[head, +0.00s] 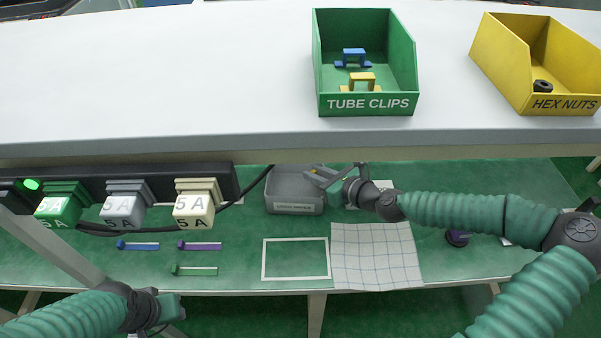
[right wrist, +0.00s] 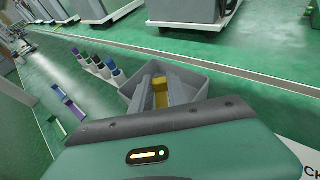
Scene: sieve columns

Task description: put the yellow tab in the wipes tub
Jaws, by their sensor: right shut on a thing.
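The yellow tab (right wrist: 161,92) is between the two fingers of my right gripper (right wrist: 160,94) in the right wrist view. In the head view only a small yellow spot of the tab (head: 314,171) shows at the fingertips. The wipes tub (head: 282,200) is an open grey box on the lower green bench. My right gripper (head: 322,178) reaches in from the right, shut on the tab, over the tub's right part. In the right wrist view the tub (right wrist: 193,72) surrounds the fingertips. My left gripper (head: 170,306) is low at the left; its fingers are unclear.
A white shelf (head: 200,70) overhangs the bench, bearing a green clips bin (head: 402,55) and a yellow nuts bin (head: 501,68). Blue (head: 138,246), purple (head: 200,246) and green (head: 195,270) bars lie front left. A gridded sheet (head: 375,258) lies right of a white outline.

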